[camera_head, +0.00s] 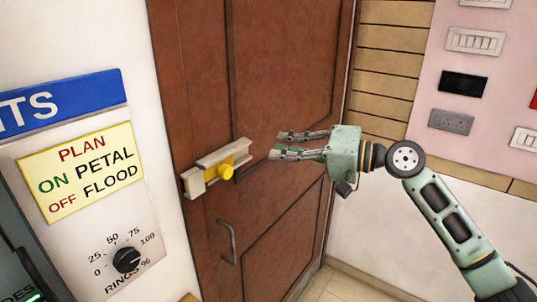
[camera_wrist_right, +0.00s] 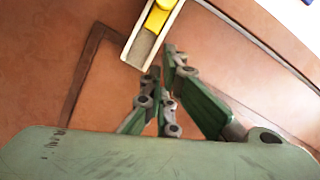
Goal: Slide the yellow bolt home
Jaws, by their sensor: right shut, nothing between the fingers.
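The yellow bolt (camera_head: 226,172) shows as a round knob on a pale housing (camera_head: 207,160) fixed to the brown door (camera_head: 275,60). The housing reaches left to a pale block (camera_head: 193,183) near the door's left edge. In the right wrist view, part of the yellow bolt (camera_wrist_right: 157,16) lies in its pale channel (camera_wrist_right: 146,45), cut off by the top edge. My right gripper (camera_head: 277,145) is to the right of the knob, apart from it, fingers pointing left. It is shut and empty. In the right wrist view, its fingers (camera_wrist_right: 162,75) lie just below the channel's end. My left gripper is out of view.
A curved door handle (camera_head: 228,242) is below the bolt. On the left wall are a yellow sign (camera_head: 82,172), a blue sign (camera_head: 60,102) and a black dial (camera_head: 126,260). Switch plates (camera_head: 474,41) are on the right wall. The door face around the gripper is mostly clear.

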